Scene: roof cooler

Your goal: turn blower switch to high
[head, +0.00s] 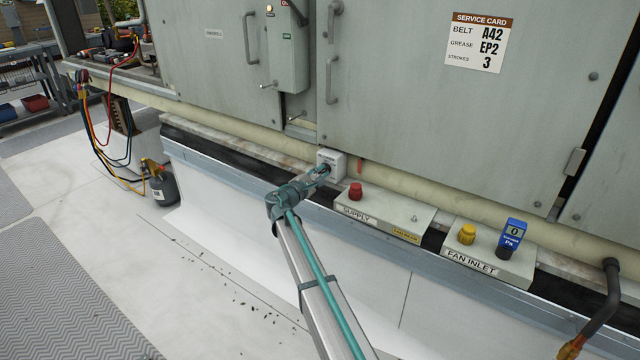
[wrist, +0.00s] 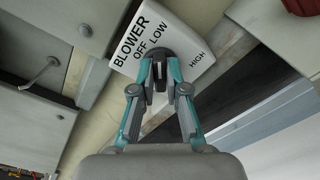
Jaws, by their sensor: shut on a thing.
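The blower switch is a small white box (head: 338,157) on the ledge at the foot of the grey cabinet. In the wrist view its white face (wrist: 178,22) reads BLOWER, OFF, LOW and HIGH, with HIGH at the right. A dark knob (wrist: 160,78) is on this face. My gripper (head: 322,171) reaches the front of the box, and in the wrist view its teal fingers (wrist: 161,84) are closed on the knob from both sides. The fingers hide part of the knob, and I cannot tell which label it points to.
Right of the switch, a SUPPLY box (head: 385,212) with a red cap (head: 355,190) stands close to my gripper. A grey control box (head: 287,45) hangs above.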

